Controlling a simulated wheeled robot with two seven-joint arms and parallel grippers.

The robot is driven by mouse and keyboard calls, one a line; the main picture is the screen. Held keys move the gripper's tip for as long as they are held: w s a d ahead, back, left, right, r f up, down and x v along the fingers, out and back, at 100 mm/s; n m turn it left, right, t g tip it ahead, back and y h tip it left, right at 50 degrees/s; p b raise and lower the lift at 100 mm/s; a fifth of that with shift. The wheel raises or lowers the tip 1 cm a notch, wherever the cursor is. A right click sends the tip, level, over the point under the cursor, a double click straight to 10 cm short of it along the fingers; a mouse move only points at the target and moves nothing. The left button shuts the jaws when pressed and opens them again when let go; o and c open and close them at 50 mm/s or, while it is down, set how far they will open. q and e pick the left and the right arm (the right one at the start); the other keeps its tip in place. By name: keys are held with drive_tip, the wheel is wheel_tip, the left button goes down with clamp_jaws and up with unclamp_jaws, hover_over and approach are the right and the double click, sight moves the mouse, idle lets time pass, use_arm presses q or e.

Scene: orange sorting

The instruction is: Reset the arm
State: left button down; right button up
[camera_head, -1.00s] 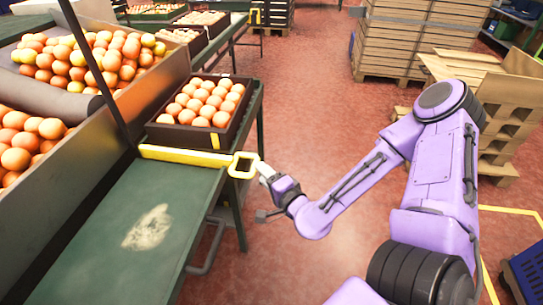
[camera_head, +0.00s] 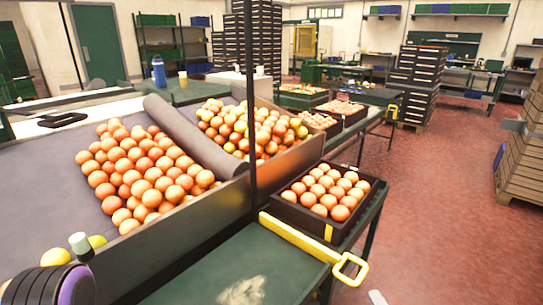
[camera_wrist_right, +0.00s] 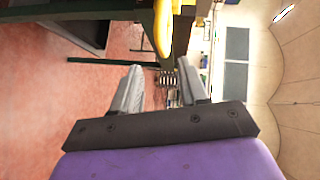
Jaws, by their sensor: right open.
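My right gripper (camera_wrist_right: 160,72) is open in the right wrist view, its two grey fingers apart with nothing held between them. A small pale tip of it (camera_head: 377,297) shows at the bottom edge of the head view, just right of the yellow handle loop (camera_head: 350,269). The same yellow loop (camera_wrist_right: 163,28) shows close ahead in the wrist view, above the fingertips. The rest of the right arm is out of the head view.
A dark crate of oranges (camera_head: 358,213) stands on a green-legged stand beside the sorting table. Oranges also lie on the sloped table, behind its grey metal wall (camera_head: 200,240). A dark post (camera_head: 250,110) rises in front. Red floor (camera_head: 440,190) is clear at right, before stacked wooden crates (camera_head: 522,160).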

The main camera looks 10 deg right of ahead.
drive_tip(key=s+f+n+g+p, duration=0.4)
drive_tip(key=s+f+n+g, duration=0.1)
drive_tip(key=s+f+g, duration=0.3)
drive_tip(key=s+f+n+g+h+p, duration=0.2)
drive_tip(key=s+f+n+g+p, duration=0.1)
drive_tip(key=s, duration=0.8)
drive_tip(key=shift+s+a+f+n+g+p, duration=0.4)
drive_tip(key=shift+f+n+g, duration=0.45)
drive_tip(key=shift+n, duration=0.25)
drive_tip(key=shift+r, duration=0.25)
